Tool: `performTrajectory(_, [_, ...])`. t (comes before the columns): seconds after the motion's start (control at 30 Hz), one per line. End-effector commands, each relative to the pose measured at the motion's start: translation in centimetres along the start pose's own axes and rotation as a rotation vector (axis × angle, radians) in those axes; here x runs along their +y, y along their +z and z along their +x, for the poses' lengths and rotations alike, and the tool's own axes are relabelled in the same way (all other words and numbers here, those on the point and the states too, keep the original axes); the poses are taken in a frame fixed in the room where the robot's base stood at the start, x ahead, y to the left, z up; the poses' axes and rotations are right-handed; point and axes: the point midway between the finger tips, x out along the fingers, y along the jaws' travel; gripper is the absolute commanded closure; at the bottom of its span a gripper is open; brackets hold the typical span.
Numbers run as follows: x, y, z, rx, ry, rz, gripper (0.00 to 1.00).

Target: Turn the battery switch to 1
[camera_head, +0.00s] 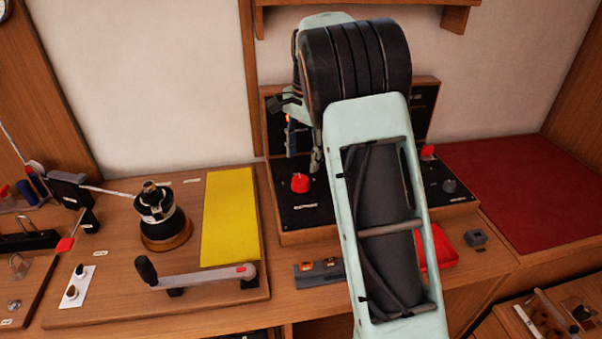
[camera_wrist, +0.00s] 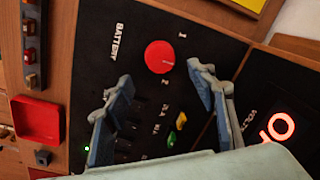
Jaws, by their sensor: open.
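The battery switch is a round red knob (camera_wrist: 160,57) on a black panel, beside the word BATTERY in the wrist view. A 1 is printed at its upper right and a 2 below it. A faint mark shows on the knob's face, but its setting is too small to tell. The knob also shows in the head view (camera_head: 300,183). My gripper (camera_wrist: 160,76) is open, its two blue-grey fingers apart, with the knob showing between and beyond the tips. No contact shows. In the head view my gripper (camera_head: 303,148) is above the knob, partly hidden by my arm.
A lit red VOLTS display (camera_wrist: 277,126) stands on the back panel. A red tray (camera_wrist: 37,120) sits in front. Another red knob (camera_head: 428,152) is right of my arm.

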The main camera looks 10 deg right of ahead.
Motion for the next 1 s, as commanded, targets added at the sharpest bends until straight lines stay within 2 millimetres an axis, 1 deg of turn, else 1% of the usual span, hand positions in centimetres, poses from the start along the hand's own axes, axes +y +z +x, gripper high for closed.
performTrajectory(0.03, [0.1, 0.1, 1.2, -0.003, 0.004, 0.0, 0.48])
performTrajectory(0.1, [0.1, 0.1, 2.5, -0.002, 0.003, -0.001, 0.48])
performTrajectory(0.2, [0.1, 0.1, 4.2, -0.001, 0.002, -0.001, 0.48])
performTrajectory(0.33, [0.1, 0.0, 5.8, 0.0, 0.001, -0.002, 0.48])
performTrajectory(0.5, [0.0, 0.0, 6.9, 0.001, 0.0, -0.002, 0.48])
performTrajectory(0.77, [0.0, 0.0, 7.0, 0.002, 0.0, -0.002, 0.48])
performTrajectory(1.0, [0.0, 0.0, 6.9, 0.002, 0.0, -0.002, 0.74])
